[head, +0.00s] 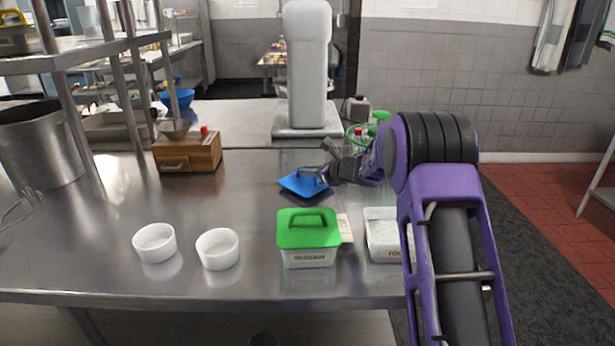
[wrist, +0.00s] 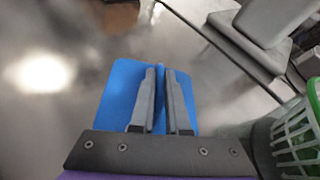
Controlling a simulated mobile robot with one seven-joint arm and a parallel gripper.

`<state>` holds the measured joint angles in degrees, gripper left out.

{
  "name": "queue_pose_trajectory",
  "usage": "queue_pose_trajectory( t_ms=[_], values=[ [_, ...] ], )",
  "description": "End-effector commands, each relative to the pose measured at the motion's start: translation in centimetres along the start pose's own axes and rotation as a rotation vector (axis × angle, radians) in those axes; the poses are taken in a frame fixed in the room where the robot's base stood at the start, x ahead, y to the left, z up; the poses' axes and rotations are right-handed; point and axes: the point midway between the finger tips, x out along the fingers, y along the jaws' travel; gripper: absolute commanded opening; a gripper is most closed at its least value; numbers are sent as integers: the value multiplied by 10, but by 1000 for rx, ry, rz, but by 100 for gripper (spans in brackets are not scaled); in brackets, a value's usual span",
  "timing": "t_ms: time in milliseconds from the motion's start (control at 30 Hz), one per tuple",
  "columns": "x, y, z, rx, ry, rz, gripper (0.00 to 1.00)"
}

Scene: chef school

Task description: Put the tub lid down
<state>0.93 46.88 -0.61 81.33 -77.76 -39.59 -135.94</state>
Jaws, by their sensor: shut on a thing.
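The blue tub lid (head: 300,186) is at my gripper (head: 322,176), over the middle of the steel table in the head view. The wrist view shows the blue lid (wrist: 120,92) under both fingers (wrist: 160,75), which are closed on its raised handle. The lid looks roughly level and close to the table top; I cannot tell if it touches. An open white tub (head: 383,238) with a label stands at the right near the front edge, partly behind my arm. Another tub with a green lid (head: 309,228) stands left of it.
Two white bowls (head: 217,249) stand at the front left. A wooden box (head: 187,153) and a large pot (head: 40,145) are farther left. A grey machine (head: 306,80) stands behind the lid. A green basket (wrist: 298,140) is close at right in the wrist view. Table left of the lid is clear.

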Motion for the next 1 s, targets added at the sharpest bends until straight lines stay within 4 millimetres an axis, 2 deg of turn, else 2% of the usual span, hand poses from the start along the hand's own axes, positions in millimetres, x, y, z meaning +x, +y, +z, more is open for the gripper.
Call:
queue_pose_trajectory(
  t_ms=[100, 300, 333, 467, 500, 833, 1000],
  values=[
    [4, 2, -8, 0, -1, 0, 0],
    [4, 2, -9, -1, -1, 0, 0],
    [4, 2, -9, 0, -1, 0, 17],
    [4, 2, -9, 0, 0, 0, 40],
    [4, 2, -9, 0, 0, 0, 43],
    [0, 2, -9, 0, 0, -1, 43],
    [-24, 0, -9, 1, 1, -4, 43]
  ],
)
